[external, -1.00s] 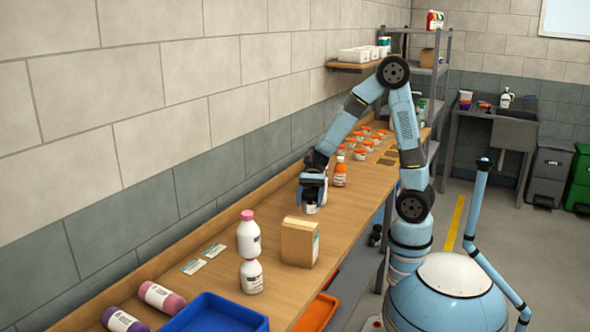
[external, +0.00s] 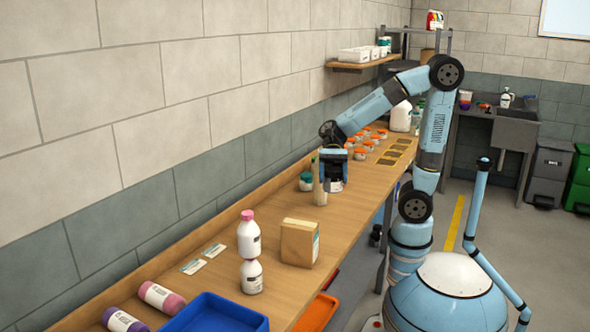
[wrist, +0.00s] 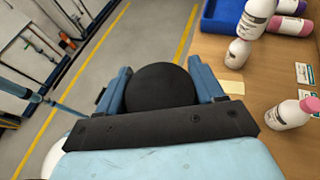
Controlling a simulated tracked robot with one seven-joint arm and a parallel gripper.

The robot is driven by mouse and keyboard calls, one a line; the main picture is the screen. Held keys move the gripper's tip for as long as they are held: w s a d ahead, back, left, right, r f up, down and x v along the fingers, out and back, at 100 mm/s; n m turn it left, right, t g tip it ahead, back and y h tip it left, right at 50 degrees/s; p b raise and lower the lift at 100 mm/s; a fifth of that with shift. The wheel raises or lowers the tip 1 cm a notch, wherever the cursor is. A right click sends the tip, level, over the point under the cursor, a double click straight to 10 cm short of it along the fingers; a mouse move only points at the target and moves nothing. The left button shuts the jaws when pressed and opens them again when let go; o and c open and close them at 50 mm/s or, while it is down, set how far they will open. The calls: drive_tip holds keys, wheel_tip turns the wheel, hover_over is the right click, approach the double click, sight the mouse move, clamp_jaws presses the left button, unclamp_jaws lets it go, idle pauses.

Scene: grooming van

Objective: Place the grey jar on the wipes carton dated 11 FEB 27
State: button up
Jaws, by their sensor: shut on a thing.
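My gripper (external: 334,181) is shut on the grey jar, whose dark round top (wrist: 160,90) fills the gap between the blue fingers in the wrist view. In the external view the jar's body (external: 337,187) shows only partly below the fingers, behind a slim bottle. Whether it is clear of the bench I cannot tell. A brown cardboard carton (external: 297,243) stands nearer the camera, with a pale label on its right side. Its date is too small to read. In the wrist view a tan patch (wrist: 232,88) beside the right finger is probably its top.
The slim bottle (external: 320,187) and a teal-lidded jar (external: 306,182) stand close to my gripper. White bottles (external: 252,277) stand left of the carton, near a blue tray (external: 215,314). Several orange-lidded jars (external: 360,154) stand farther back. The bench between gripper and carton looks mostly clear.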

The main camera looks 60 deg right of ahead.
drive_tip(key=s+a+r, duration=0.2)
drive_tip(key=s+r, duration=0.2)
hover_over(300, 225)
drive_tip(key=shift+n+g, duration=0.3)
drive_tip(key=shift+g, duration=0.1)
drive_tip(key=f, duration=0.8)
drive_tip(key=shift+s+d+f, duration=0.1)
drive_tip(key=shift+s+f, duration=0.1)
drive_tip(key=shift+f, duration=0.2)
drive_tip(key=shift+w+a+f, duration=0.2)
drive_tip(key=shift+f, duration=1.6)
drive_tip(key=shift+f, duration=0.15)
drive_tip(key=o, duration=1.2)
drive_tip(key=shift+d+r, duration=0.1)
drive_tip(key=shift+r, duration=0.1)
